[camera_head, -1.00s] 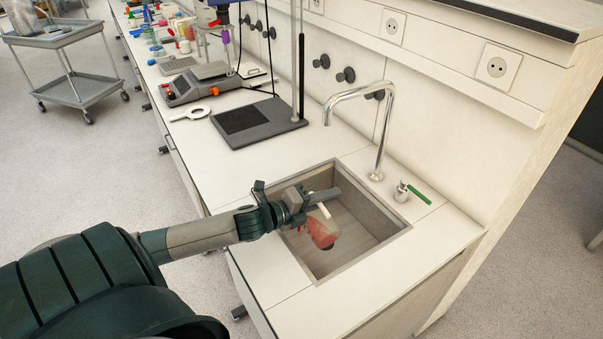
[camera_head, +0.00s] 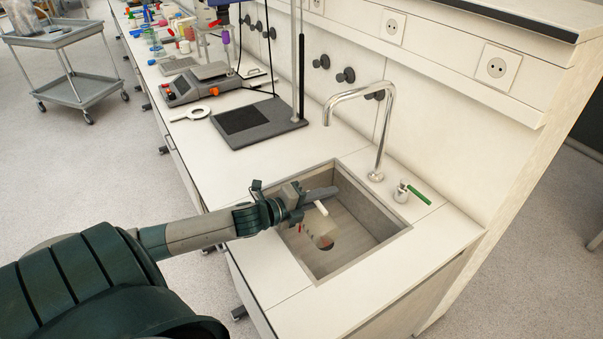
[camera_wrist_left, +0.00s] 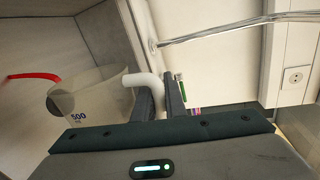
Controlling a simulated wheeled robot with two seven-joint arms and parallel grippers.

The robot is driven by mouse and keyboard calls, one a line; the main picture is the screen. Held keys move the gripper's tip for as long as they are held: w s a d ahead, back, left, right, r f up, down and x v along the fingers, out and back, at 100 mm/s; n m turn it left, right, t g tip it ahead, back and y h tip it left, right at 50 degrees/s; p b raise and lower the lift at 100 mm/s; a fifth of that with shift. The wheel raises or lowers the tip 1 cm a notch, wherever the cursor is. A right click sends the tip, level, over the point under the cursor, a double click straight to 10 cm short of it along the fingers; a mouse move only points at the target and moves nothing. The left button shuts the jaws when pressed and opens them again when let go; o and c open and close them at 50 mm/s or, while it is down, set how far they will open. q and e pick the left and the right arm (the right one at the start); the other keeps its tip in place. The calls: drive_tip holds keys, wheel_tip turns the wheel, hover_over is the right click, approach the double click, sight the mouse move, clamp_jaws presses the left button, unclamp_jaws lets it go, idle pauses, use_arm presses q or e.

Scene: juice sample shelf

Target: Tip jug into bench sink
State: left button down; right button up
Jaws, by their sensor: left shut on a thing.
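My left gripper (camera_head: 316,198) is over the bench sink (camera_head: 376,218), shut on the white handle of a clear jug (camera_head: 321,229). The jug hangs tilted inside the sink opening, below the fingers. In the left wrist view the jug (camera_wrist_left: 100,98) shows a "500" mark, and its white handle sits at the fingers (camera_wrist_left: 160,100). The jug looks almost clear, with a little red near its lower end. A thin red streak (camera_wrist_left: 35,76) shows beyond its mouth in the wrist view. A dark round spot, perhaps the drain, shows by the mouth. My right gripper is out of view.

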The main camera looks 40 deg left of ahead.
use_arm(q)
drive_tip(key=d, duration=0.1)
drive_tip(key=s+d+m, duration=0.1)
drive_tip(key=d+r+m, duration=0.1)
drive_tip(key=d, duration=0.1)
drive_tip(key=shift+s+d+y, duration=0.1)
drive_tip(key=shift+s+y, duration=0.05)
drive_tip(key=shift+y, duration=0.25)
drive_tip(key=shift+f, duration=0.1)
drive_tip(key=shift+s+d+f+m+b, duration=0.15)
drive_tip(key=shift+d+f+m+b, duration=0.15)
drive_tip(key=shift+d+f+m, duration=0.4)
drive_tip(key=shift+s+d+r+m+t+y+p, duration=0.2)
drive_tip(key=shift+d+m+t+y+p, duration=0.2)
drive_tip(key=shift+d+m, duration=0.4)
drive_tip(key=s+d+m+t+p, duration=0.1)
drive_tip(key=d+m, duration=0.3)
drive_tip(key=m, duration=0.1)
drive_tip(key=s+d+r+m+t+y+p, duration=0.1)
drive_tip(key=d+m+p, duration=0.1)
drive_tip(key=d+m, duration=0.2)
drive_tip(key=shift+s+r+m+p, duration=0.25)
drive_tip(key=shift+m+p, duration=0.05)
drive_tip(key=shift+m, duration=0.2)
